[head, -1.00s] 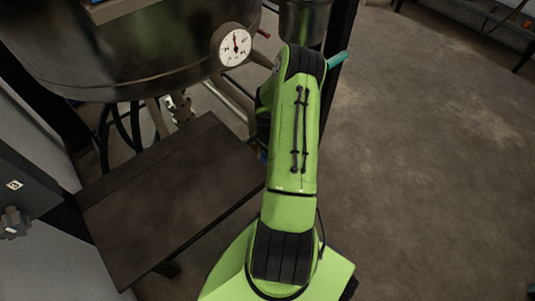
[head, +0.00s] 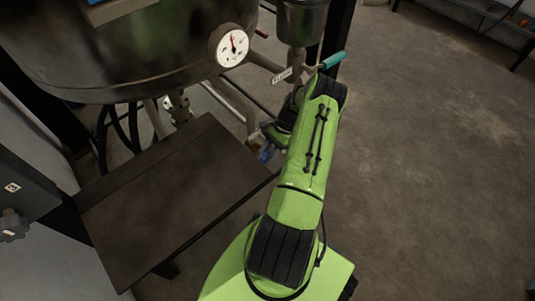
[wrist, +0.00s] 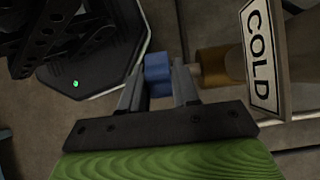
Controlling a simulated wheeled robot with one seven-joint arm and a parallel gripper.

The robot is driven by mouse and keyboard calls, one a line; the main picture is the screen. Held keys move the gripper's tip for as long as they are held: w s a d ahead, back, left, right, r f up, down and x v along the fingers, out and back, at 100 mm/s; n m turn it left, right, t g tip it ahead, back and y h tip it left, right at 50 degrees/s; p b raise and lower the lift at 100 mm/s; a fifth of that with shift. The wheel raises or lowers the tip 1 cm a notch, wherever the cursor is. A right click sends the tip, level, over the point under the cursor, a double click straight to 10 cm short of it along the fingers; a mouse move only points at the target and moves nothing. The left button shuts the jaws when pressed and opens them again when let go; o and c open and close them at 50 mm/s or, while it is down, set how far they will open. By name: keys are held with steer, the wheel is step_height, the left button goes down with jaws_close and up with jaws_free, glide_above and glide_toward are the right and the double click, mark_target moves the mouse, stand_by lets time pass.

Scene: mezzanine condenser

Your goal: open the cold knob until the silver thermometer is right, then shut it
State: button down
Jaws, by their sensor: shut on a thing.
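The blue cold knob (wrist: 157,72) sits between the fingers of my gripper (wrist: 160,88) in the wrist view, and the gripper is shut on it. A brass fitting (wrist: 212,62) and a tilted COLD plate (wrist: 262,50) are just to its right. In the head view a bit of blue (head: 265,153) shows beside my arm, which hides most of the gripper. The round thermometer (head: 229,45) has a silver rim, a white face and a red needle pointing nearly straight up. Its figures are too small to read surely.
A large dark vessel (head: 150,50) fills the upper left. A teal handle (head: 333,60) and a small white label (head: 282,75) are above my arm. A brown platform (head: 170,200) lies to the left. The concrete floor (head: 440,170) on the right is clear.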

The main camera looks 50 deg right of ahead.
mark_target(266, 153)
steer(key=shift+y, duration=0.4)
steer(key=c, duration=0.9)
jaws_free()
steer(key=h, duration=0.2)
steer(key=h+p, duration=0.1)
steer(key=shift+a+r+g, duration=0.25)
steer(key=shift+a+g, duration=0.05)
steer(key=shift+g, duration=0.1)
steer(key=h, duration=0.2)
steer(key=h+b, duration=0.1)
steer(key=h, duration=0.1)
steer(key=shift+w+a+f+g, duration=0.2)
steer(key=shift+a+g, duration=0.1)
steer(key=shift+g, duration=0.1)
steer(key=shift+h, duration=0.3)
step_height(266, 153, up, 16)
steer(key=p, duration=0.5)
steer(key=shift+s+d+f, duration=0.1)
